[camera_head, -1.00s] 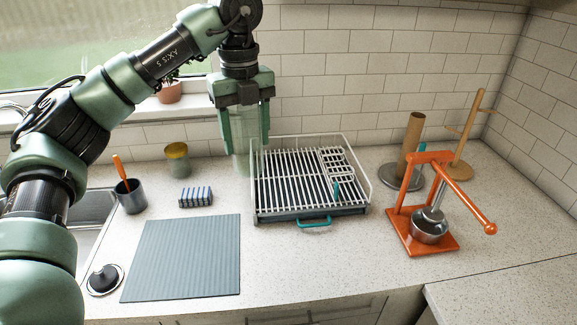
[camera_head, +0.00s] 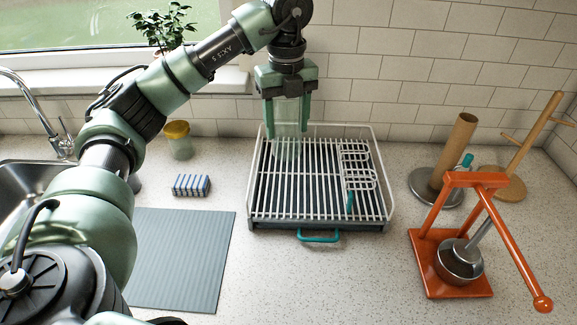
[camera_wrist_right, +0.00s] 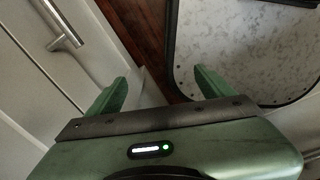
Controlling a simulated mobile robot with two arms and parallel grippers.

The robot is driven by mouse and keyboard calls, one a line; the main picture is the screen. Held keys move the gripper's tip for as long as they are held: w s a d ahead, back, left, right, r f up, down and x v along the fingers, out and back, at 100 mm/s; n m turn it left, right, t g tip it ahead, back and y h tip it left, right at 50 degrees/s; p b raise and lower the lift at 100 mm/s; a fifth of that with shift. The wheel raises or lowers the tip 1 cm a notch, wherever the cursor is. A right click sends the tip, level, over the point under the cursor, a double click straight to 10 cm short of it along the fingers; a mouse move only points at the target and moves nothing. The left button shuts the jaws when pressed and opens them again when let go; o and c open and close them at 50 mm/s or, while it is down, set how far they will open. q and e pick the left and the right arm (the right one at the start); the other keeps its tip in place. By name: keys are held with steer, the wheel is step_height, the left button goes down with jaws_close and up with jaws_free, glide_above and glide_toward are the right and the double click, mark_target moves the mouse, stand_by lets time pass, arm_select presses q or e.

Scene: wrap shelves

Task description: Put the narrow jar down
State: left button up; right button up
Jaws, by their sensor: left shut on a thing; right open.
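The narrow jar (camera_head: 286,149) is clear glass and hard to make out. My left gripper (camera_head: 287,124) points down and is shut on it. The jar is upright over the back left part of the white wire dish rack (camera_head: 318,215). I cannot tell whether its bottom touches the rack bars. My right gripper (camera_wrist_right: 160,86) shows only in the right wrist view, open with nothing between its fingers.
An orange press (camera_head: 455,262) and a paper towel stand (camera_head: 453,152) are right of the rack. A yellow-lidded jar (camera_head: 179,141), a striped sponge (camera_head: 191,185) and a grey mat (camera_head: 182,258) lie left. Counter in front of the rack is clear.

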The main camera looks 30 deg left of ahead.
mark_target(288, 149)
arm_select(q)
steer(key=f, duration=0.2)
steer(key=w+f+p, duration=0.1)
steer(key=f, duration=0.1)
steer(key=shift+f, duration=0.4)
steer(key=f, duration=0.1)
steer(key=f+p, duration=0.1)
steer(key=shift+s+f, duration=0.2)
steer(key=shift+f, duration=0.15)
step_height(288, 149, down, 4)
steer(key=shift+r+p, duration=0.25)
steer(key=shift+p, duration=0.15)
steer(key=shift+w+f, duration=0.1)
steer(key=shift+f, duration=0.45)
steer(key=o, duration=1.4)
steer(key=shift+o, duration=0.9)
arm_select(e)
steer(key=shift+w+r, duration=1.15)
steer(key=shift+w, duration=0.1)
